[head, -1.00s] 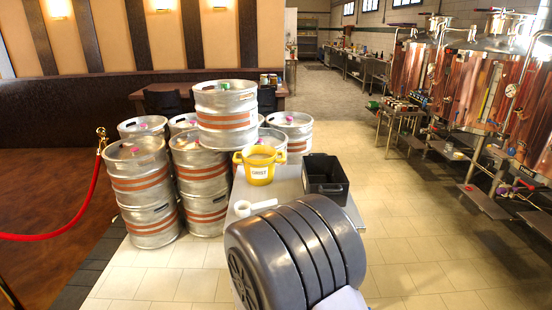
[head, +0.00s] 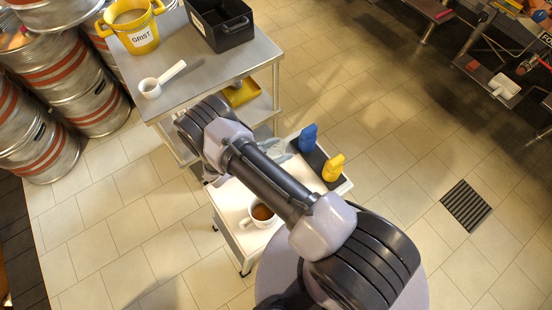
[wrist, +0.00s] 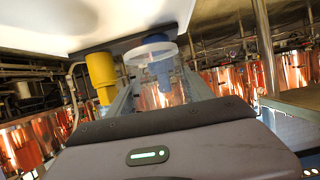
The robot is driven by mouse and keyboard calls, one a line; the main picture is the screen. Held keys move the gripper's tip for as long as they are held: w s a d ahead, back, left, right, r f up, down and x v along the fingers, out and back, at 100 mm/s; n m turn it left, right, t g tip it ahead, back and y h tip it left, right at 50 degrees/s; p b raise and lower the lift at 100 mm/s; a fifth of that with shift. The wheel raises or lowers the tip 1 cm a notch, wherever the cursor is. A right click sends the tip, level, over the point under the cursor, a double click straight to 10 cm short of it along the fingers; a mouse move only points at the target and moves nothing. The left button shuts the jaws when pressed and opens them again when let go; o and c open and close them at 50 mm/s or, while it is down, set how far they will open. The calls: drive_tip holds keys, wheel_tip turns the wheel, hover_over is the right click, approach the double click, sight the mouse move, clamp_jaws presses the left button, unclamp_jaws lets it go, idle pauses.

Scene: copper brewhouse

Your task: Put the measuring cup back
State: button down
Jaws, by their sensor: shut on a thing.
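A clear, see-through cup (wrist: 152,50), which looks like the measuring cup, is between the fingers of my gripper (wrist: 155,95) in the wrist view. My gripper is shut on it. A blue bottle shows behind or through the cup, so its outline is hard to read. In the head view my arm hides most of the gripper and cup; a pale clear patch (head: 277,149) shows beside the arm, over the white cart (head: 226,205). A blue bottle (head: 308,138) and a yellow bottle (head: 333,168) stand on a dark mat on the cart's right side.
A white mug (head: 262,214) of brown liquid stands near the cart's front. The steel table (head: 205,75) behind holds a yellow GRIST bucket (head: 133,27), a white scoop (head: 160,80) and a black bin (head: 222,22). Kegs (head: 40,140) stand left. Tiled floor right is open, with a drain (head: 466,205).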

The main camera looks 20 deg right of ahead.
wheel_tip(320, 180, down, 7)
drive_tip(key=b, duration=0.3)
drive_tip(key=shift+r, duration=0.15)
drive_tip(key=shift+c, duration=2)
unclamp_jaws()
